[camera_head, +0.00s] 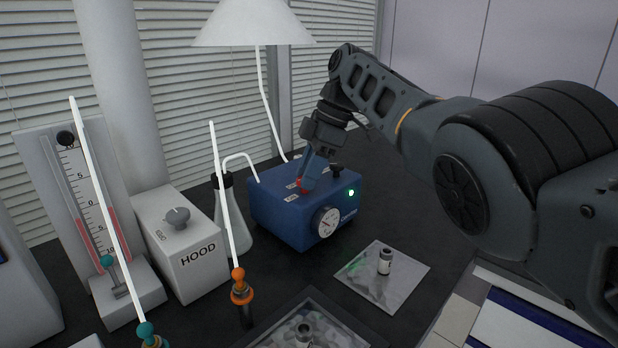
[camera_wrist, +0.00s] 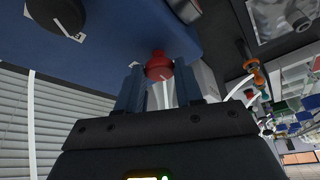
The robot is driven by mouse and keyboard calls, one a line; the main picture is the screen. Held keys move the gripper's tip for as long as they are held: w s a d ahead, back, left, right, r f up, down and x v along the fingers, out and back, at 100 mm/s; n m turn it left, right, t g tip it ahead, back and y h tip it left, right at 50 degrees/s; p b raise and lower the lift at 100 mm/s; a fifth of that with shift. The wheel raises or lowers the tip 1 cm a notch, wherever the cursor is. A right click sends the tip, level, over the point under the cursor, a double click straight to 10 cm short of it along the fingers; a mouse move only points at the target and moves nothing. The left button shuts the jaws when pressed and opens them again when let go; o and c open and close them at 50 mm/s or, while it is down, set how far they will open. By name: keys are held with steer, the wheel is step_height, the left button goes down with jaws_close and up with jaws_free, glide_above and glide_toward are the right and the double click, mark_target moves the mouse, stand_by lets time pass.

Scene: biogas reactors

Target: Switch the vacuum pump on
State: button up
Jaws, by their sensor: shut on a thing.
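The blue vacuum pump (camera_head: 283,218) stands on the dark bench in the head view, with a round gauge on its front and a lit green light (camera_head: 351,192) at the right. A red knob (camera_head: 300,187) sits on its top; it also shows in the wrist view (camera_wrist: 158,66). My gripper (camera_head: 304,181) reaches down to the pump's top from the right, and its fingers are shut on the red knob. In the wrist view the two blue fingers stand on either side of the knob. The labels beside the knob are too small to read.
A flask (camera_head: 233,222) with a tube to the pump stands left of it. The white HOOD box (camera_head: 184,245) and a manometer (camera_head: 72,200) stand further left. A small vial (camera_head: 385,262) stands on a foil sheet in front. A black knob (camera_head: 336,170) is on the pump's right.

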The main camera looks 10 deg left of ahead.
stand_by(0.5)
steer(key=o, duration=1)
steer(key=shift+o, duration=0.2)
